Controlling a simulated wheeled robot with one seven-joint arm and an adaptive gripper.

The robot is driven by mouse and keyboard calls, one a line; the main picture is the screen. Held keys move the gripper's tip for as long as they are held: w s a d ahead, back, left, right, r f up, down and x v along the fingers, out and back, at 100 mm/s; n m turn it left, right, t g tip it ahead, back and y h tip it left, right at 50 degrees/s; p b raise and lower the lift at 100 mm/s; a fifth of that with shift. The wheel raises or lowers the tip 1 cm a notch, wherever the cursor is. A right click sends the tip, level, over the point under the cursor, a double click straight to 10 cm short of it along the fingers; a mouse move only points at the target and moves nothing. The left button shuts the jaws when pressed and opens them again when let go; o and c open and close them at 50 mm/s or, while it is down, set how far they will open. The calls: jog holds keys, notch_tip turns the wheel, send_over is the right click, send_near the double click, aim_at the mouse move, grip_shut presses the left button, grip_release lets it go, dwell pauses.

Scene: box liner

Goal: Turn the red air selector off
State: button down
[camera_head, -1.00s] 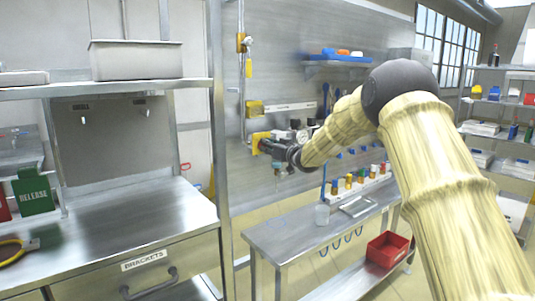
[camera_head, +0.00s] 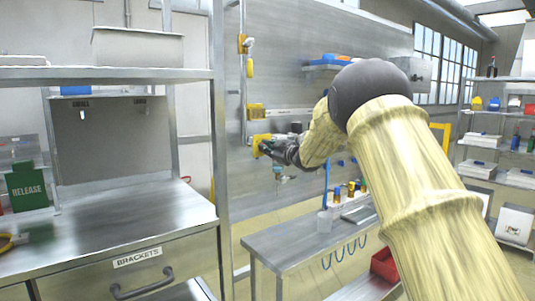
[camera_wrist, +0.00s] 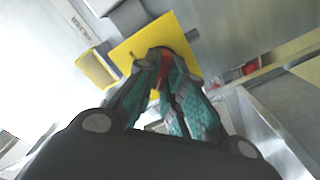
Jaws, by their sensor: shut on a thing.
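The red air selector (camera_wrist: 164,64) shows as a small red piece between my fingertips in the wrist view. A square yellow plate (camera_wrist: 178,38) lies behind it. My gripper (camera_wrist: 163,66) is shut on the red selector, its teal-padded fingers on both sides of it. In the head view my gripper (camera_head: 264,146) reaches the yellow plate (camera_head: 256,142) on the metal wall panel. The selector is hidden there by the gripper. Which way the selector points is not clear.
A yellow fitting (camera_head: 256,111) sits on the wall just above the plate. A shelf post (camera_head: 218,150) rises close to the left.

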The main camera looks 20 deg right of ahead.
jog(key=shift+f+n, duration=0.1)
jog(key=shift+n, duration=0.3)
jog(key=c, duration=1.5)
grip_release()
jog(key=shift+s, duration=0.1)
jog(key=v, duration=1.2)
